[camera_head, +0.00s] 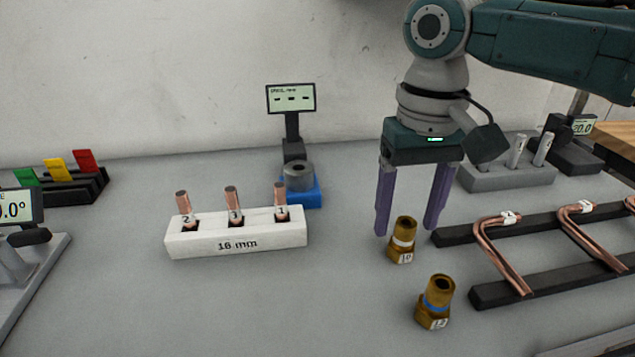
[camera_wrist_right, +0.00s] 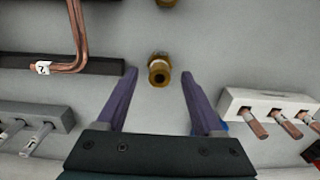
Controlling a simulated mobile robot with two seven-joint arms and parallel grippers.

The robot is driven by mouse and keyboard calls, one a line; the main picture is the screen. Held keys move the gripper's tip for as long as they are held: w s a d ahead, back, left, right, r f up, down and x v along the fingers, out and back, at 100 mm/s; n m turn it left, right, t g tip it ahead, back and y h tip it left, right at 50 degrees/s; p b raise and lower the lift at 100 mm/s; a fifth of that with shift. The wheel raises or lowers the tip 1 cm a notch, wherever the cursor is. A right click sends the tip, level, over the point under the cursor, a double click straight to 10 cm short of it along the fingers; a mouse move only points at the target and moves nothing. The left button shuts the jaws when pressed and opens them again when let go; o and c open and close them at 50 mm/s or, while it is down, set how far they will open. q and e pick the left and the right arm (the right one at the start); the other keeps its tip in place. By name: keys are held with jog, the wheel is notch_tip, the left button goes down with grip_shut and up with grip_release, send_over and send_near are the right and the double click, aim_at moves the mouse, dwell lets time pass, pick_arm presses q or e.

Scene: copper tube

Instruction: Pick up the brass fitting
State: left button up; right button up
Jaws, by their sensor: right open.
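Two brass fittings stand upright on the grey table in the head view. The farther fitting (camera_head: 402,241) has a white band and a label. The nearer fitting (camera_head: 435,302) has a blue band and a label. My right gripper (camera_head: 406,232) is open and points down, with its purple fingers above and just behind the white-banded fitting. In the right wrist view, that fitting (camera_wrist_right: 159,69) lies ahead between the open fingers (camera_wrist_right: 158,75), not visibly touched. The other fitting (camera_wrist_right: 166,3) is cut by the top edge. My left gripper is not in view.
A white block marked 16 mm (camera_head: 236,236) holds copper tubes to the left. A black rack (camera_head: 480,293) with bent copper tubes lies to the right. A blue-based gauge (camera_head: 303,193) and a grey holder (camera_head: 508,177) stand behind. The table between block and fittings is clear.

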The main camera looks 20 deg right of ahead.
jog(key=shift+d+f, duration=0.1)
jog(key=shift+f, duration=0.85)
jog(key=shift+c, duration=0.3)
grip_shut()
